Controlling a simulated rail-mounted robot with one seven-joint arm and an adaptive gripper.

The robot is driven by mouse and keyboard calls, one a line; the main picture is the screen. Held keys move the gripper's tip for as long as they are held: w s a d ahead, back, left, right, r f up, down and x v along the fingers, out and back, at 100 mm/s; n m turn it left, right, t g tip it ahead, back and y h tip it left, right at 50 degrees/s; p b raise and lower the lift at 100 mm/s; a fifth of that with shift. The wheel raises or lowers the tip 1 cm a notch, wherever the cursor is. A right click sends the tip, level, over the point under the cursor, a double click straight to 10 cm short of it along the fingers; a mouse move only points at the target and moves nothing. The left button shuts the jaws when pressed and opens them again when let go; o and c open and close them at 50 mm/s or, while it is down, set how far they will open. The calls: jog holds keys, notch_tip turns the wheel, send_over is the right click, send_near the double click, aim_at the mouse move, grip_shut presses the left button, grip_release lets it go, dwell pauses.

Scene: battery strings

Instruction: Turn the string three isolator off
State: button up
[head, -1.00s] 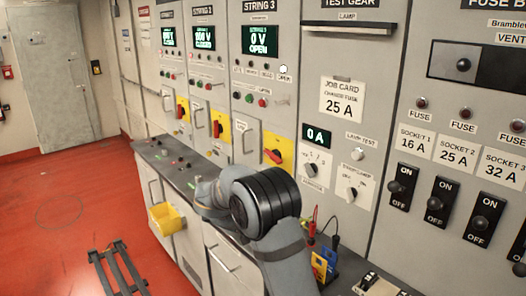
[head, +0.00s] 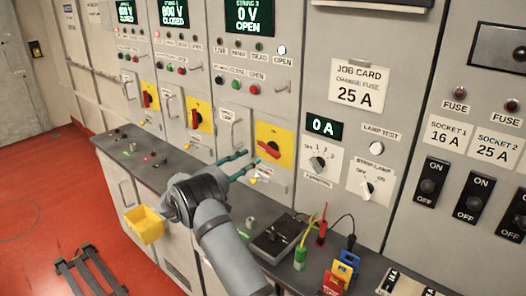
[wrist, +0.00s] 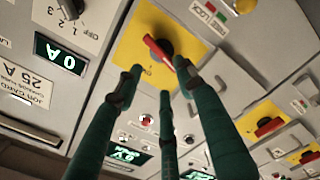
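The string three isolator is a yellow plate (head: 283,138) with a red handle (head: 268,149) set at a slant; which position it marks is too small to read. In the wrist view the plate (wrist: 196,49) and red handle (wrist: 157,50) are upside down, just beyond the fingertips. My gripper (head: 252,164) has green fingers and is just in front of the isolator, at its lower left. In the wrist view the fingers of my gripper (wrist: 159,78) are spread and hold nothing; contact with the handle cannot be told. The string three display (head: 250,15) reads 0 V OPEN.
Two similar yellow isolators with red handles stand to the left, the nearer one being string two's (head: 205,112). A grey bench top (head: 172,159) runs below the panels, with a black meter (head: 280,237) on it. A yellow bin (head: 144,225) hangs at the front.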

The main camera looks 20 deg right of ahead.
aim_at(267, 150)
jog(key=p+x, duration=0.3)
jog(key=x, duration=0.6)
jog(key=shift+c, duration=0.3)
grip_shut()
